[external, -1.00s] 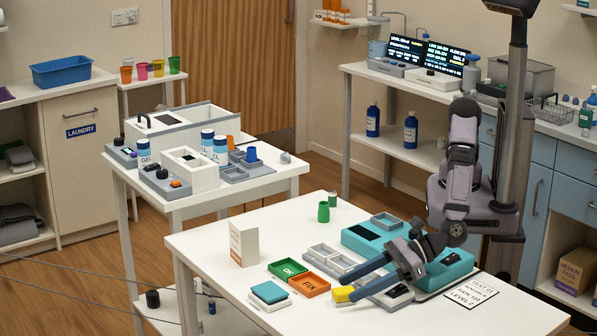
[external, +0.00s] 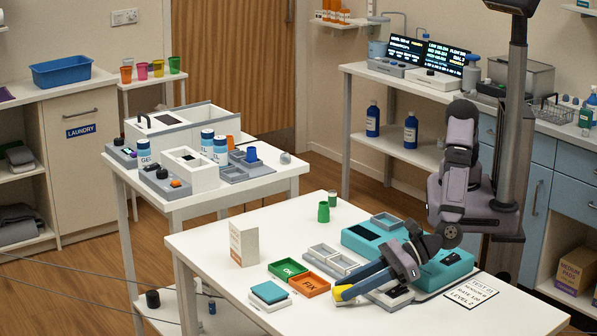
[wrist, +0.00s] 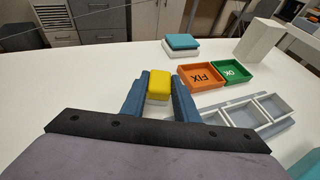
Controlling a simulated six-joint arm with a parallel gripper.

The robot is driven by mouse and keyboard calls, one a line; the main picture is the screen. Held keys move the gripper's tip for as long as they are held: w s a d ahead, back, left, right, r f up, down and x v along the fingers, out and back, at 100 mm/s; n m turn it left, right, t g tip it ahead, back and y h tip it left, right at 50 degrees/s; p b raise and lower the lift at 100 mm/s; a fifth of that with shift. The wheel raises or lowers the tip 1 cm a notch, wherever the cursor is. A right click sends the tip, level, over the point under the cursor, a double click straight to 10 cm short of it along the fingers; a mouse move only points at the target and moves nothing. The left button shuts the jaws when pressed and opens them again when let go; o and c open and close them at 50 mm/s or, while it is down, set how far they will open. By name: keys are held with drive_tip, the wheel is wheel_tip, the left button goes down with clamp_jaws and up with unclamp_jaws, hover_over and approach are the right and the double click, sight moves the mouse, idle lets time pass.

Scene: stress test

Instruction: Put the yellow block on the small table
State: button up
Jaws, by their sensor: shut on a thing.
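The yellow block (external: 343,292) is at the front of the large white table (external: 215,255), just in front of the orange FIX tray. My gripper (wrist: 158,91) is shut on the block, with one blue finger on each side of it. In the wrist view the yellow block (wrist: 159,84) shows between the fingers, with a whitish piece below it. I cannot tell whether the block touches the table. A smaller white table (external: 215,195) stands behind, with bottles and boxes on it.
The orange FIX tray (external: 310,285) and green OK tray (external: 287,268) are beside my gripper. A narrow stand (external: 150,78) with coloured cups is at the back.

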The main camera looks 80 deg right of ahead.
wheel_tip(320, 180, up, 10)
drive_tip(key=shift+f+b, duration=0.15)
drive_tip(key=shift+b, duration=0.3)
wheel_tip(320, 180, up, 12)
drive_tip(key=p, duration=1.2)
wheel_tip(320, 180, down, 12)
drive_tip(key=b, duration=1.5)
drive_tip(key=shift+f, duration=4.9)
drive_tip(key=shift+f, duration=0.2)
drive_tip(key=o, duration=1.1)
drive_tip(key=shift+r, duration=0.2)
